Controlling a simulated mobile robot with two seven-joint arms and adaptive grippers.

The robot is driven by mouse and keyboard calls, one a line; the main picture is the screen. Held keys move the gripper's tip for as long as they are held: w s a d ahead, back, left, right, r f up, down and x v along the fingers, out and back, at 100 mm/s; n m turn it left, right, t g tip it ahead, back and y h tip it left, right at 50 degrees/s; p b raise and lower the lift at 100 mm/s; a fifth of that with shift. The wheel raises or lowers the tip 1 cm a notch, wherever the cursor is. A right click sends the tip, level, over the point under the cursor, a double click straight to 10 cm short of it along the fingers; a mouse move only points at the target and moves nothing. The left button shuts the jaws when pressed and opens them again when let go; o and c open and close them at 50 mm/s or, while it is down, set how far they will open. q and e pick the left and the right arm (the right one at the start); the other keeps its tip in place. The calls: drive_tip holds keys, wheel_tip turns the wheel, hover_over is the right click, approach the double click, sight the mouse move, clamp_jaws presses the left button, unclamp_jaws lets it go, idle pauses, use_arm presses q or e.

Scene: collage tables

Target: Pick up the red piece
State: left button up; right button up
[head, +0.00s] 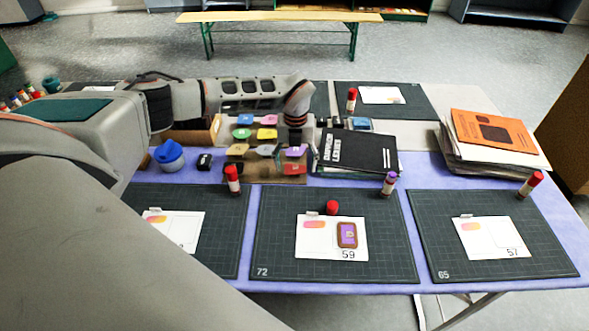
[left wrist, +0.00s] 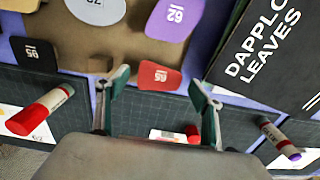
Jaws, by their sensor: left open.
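The red piece (left wrist: 160,76), marked with a number, lies flat at the near edge of a brown tray (left wrist: 100,57). It also shows in the head view (head: 291,169), at the tray's near right. My left gripper (left wrist: 158,84) is open, with its two green-tipped fingers to either side of the red piece in the wrist view. Nothing is held between them. I cannot tell how high the fingertips are above the piece. My right gripper is not in view.
Other coloured pieces lie on the tray, including a purple one (left wrist: 167,18) just behind. A black book (head: 358,151) lies close on the right. Glue sticks, such as one with a red cap (head: 233,180), stand near the dark mats (head: 290,262).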

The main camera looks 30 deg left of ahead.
use_arm(q)
drive_tip(key=c, duration=0.8)
drive_tip(key=shift+r, duration=0.15)
